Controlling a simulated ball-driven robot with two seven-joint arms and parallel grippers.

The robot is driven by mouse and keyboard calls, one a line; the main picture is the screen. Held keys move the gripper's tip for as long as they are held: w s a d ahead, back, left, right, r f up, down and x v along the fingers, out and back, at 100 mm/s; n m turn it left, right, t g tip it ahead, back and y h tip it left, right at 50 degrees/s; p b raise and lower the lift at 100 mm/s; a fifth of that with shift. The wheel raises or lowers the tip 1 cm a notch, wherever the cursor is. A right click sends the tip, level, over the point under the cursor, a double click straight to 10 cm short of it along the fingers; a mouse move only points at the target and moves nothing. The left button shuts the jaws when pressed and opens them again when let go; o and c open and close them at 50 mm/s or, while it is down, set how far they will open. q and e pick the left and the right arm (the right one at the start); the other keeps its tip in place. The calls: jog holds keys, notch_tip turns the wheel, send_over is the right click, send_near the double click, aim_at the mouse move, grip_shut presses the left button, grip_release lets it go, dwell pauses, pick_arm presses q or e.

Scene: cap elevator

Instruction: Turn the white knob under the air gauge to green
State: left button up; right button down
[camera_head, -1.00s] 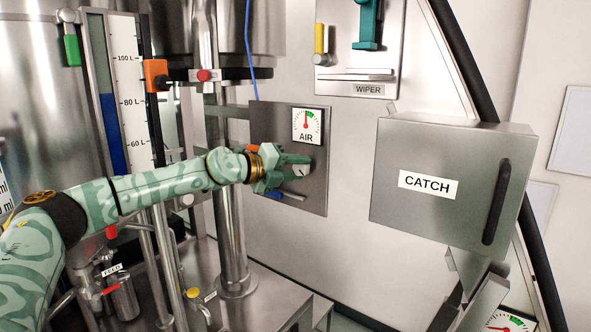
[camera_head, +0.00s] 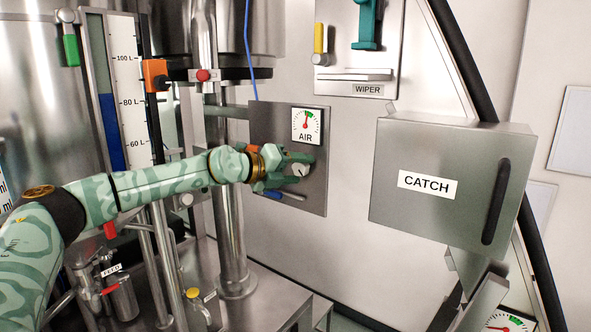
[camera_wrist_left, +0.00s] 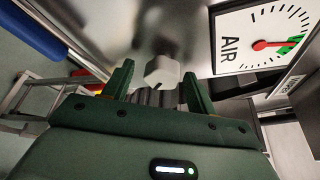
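The white knob (camera_head: 301,170) sits on the grey metal panel below the air gauge (camera_head: 307,125). The gauge's red needle points about straight up, close to the edge of the green band on its right. My left gripper (camera_head: 292,170) is open at the knob, one finger above and one below it. In the left wrist view the knob (camera_wrist_left: 162,72) shows between the tips of my left gripper (camera_wrist_left: 158,85), with a gap on both sides. The gauge (camera_wrist_left: 262,40) appears turned sideways there. My right gripper is in no view.
A blue lever (camera_head: 274,195) and an orange part (camera_head: 252,148) on the panel are close to my left gripper. The CATCH box (camera_head: 445,185) juts out at the right. A vertical steel pipe (camera_head: 230,225) stands just left of the panel.

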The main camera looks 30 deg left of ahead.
pick_arm(q)
jog(key=shift+s+a+r, duration=0.15)
jog(key=shift+s+a, duration=0.05)
jog(key=shift+s, duration=0.05)
jog(key=b+v, duration=0.5)
jog(key=v, duration=1)
jog(key=shift+s, duration=0.4)
